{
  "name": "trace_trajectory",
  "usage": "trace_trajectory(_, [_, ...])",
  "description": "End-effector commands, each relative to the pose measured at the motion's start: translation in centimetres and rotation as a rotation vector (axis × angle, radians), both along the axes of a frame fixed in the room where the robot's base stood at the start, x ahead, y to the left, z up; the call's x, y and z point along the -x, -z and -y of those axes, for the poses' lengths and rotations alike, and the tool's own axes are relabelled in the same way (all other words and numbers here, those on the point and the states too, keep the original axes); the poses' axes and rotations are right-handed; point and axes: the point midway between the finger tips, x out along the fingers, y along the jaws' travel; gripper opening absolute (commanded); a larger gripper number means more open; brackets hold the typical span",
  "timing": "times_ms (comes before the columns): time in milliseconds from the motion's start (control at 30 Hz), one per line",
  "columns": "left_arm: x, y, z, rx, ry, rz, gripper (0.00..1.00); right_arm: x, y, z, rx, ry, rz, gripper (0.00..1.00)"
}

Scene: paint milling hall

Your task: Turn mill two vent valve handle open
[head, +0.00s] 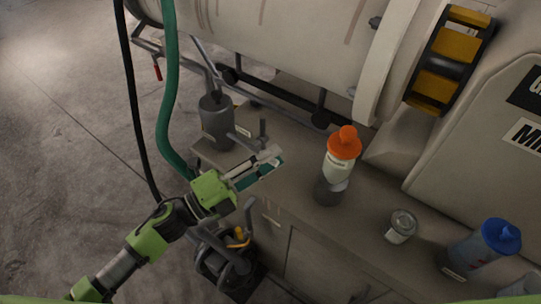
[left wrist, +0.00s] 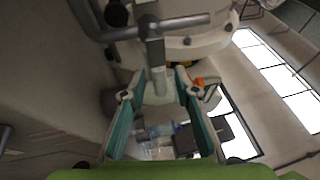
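A dark grey vent fitting (head: 217,122) stands at the left end of the bench in the head view. A grey pipe with a small label runs right from it to a short upright bar (head: 262,130), which looks like the valve handle. My left gripper (head: 274,157) is just in front of this bar, fingers apart. In the left wrist view a grey T-shaped bar (left wrist: 157,50) reaches down from the top toward the gap between my open left fingers (left wrist: 159,94). I cannot tell whether they touch it. My right gripper is not in view.
On the bench (head: 290,205) stand an orange-capped bottle (head: 341,160), a small can (head: 400,226) and a blue-capped bottle (head: 485,248). The large mill drum (head: 290,35) is behind. A green hose (head: 168,90) and a black cable hang at the left.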

Motion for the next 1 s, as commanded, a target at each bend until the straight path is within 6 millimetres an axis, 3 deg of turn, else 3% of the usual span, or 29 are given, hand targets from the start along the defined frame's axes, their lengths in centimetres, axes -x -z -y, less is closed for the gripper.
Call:
trace_trajectory(300, [-0.19,-0.02,0.26,-0.001,-0.001,-0.001,0.28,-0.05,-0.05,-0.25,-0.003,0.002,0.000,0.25])
trace_trajectory(333, [-0.19,-0.02,0.26,-0.001,-0.001,-0.001,0.26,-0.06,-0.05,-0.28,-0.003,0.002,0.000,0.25])
trace_trajectory(433, [-0.18,-0.03,0.25,0.000,0.000,0.000,0.00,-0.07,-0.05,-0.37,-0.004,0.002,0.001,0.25])
trace_trajectory(1000, [-0.14,-0.48,0.25,0.089,0.000,-0.065,0.00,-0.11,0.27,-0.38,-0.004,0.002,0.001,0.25])
